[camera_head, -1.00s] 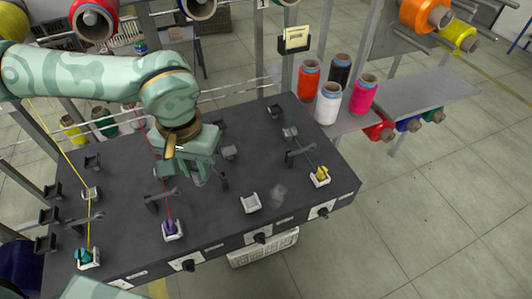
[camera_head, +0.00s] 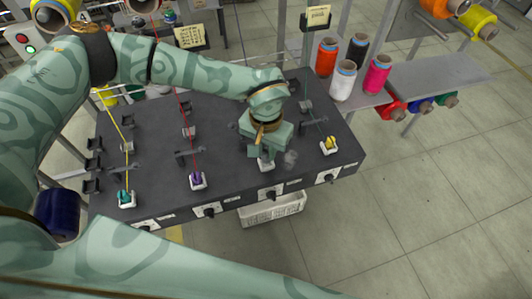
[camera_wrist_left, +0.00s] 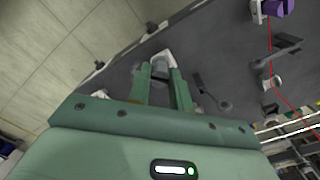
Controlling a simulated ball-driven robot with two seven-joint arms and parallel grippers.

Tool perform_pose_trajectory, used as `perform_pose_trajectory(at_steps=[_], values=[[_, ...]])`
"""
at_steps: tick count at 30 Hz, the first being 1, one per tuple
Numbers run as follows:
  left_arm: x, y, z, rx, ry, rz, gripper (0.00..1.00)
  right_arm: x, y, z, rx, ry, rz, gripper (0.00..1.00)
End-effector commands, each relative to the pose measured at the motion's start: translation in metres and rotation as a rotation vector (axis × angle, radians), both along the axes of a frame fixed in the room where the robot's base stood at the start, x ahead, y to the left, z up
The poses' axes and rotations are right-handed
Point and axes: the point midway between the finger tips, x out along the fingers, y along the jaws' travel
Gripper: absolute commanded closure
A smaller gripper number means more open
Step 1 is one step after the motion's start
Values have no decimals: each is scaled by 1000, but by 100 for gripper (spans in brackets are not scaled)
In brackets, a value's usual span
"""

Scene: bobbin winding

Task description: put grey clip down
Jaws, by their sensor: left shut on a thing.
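My left gripper (camera_head: 264,156) is low over the front of the dark winding table, at the white holder (camera_head: 266,165) third from the left. In the left wrist view my left gripper (camera_wrist_left: 159,70) is shut on a small grey clip (camera_wrist_left: 160,69). The clip sits between the fingertips, right at the white holder (camera_wrist_left: 168,56). I cannot tell whether it touches the holder. In the head view the clip is hidden by the gripper. My right gripper is out of view.
Other holders carry a teal bobbin (camera_head: 125,197), a purple bobbin (camera_head: 197,179) and a yellow bobbin (camera_head: 329,142). Yellow and red threads run back from two of them. A faint grey smudge (camera_head: 290,158) shows beside the gripper. Thread cones (camera_head: 343,80) stand behind right.

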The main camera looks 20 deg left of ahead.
Motion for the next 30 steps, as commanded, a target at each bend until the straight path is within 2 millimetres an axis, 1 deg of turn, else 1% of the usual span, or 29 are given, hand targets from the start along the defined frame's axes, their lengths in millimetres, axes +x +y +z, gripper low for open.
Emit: perform_pose_trajectory(at_steps=[1,3,6,11,15,18,25,28,29,30], values=[[6,2,-13,1,4,3,100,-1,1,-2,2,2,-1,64],[17,5,-25,1,3,2,100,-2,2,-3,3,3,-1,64],[26,7,-35,0,1,-1,100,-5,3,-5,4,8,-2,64],[35,11,-48,1,2,1,100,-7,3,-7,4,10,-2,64],[33,10,-69,1,3,-1,100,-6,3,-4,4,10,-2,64],[34,10,-75,0,2,0,100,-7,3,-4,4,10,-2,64],[34,10,-75,0,1,-1,100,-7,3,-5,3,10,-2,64],[34,10,-79,1,1,-1,100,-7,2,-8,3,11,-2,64],[34,10,-79,1,1,-1,77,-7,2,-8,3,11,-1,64],[34,10,-78,1,1,-1,66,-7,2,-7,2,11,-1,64]])
